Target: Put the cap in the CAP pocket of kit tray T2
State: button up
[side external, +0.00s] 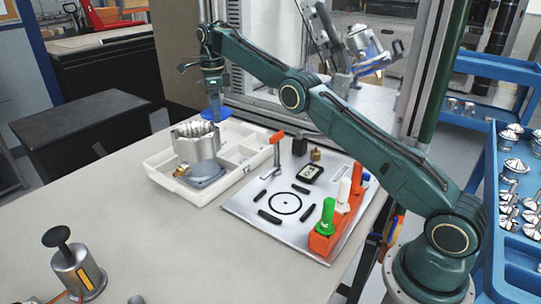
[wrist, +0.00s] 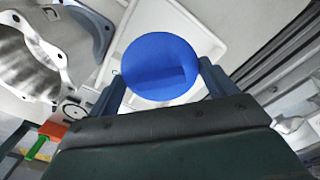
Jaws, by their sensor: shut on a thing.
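The cap is a blue disc (wrist: 160,66) between the two fingers of my gripper (wrist: 160,88) in the wrist view. In the side external view, the blue cap (side external: 216,115) shows at the tip of my gripper (side external: 214,108), at the far edge of the white kit tray (side external: 160,181). My gripper is shut on the cap. The tray's pockets beneath the cap are partly hidden, and I cannot read any pocket label or tray name. Whether the cap touches the tray is not clear.
A silver machined housing (side external: 196,150) stands in the tray's near left part, with a brass fitting at its foot. A grey fixture plate (side external: 262,218) with an orange clamp, green and white knobs and a gauge lies right of the tray.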

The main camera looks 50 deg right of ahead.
aim_at(223, 145)
jog(key=shift+d+f, duration=0.65)
jog(key=shift+f, duration=0.2)
jog(key=shift+w+f, duration=0.1)
jog(key=shift+f, duration=0.1)
jog(key=shift+f, duration=3.8)
jog(key=shift+f, duration=0.15)
jog(key=o, duration=0.8)
jog(key=shift+o, duration=0.2)
jog(key=shift+r, duration=3.9)
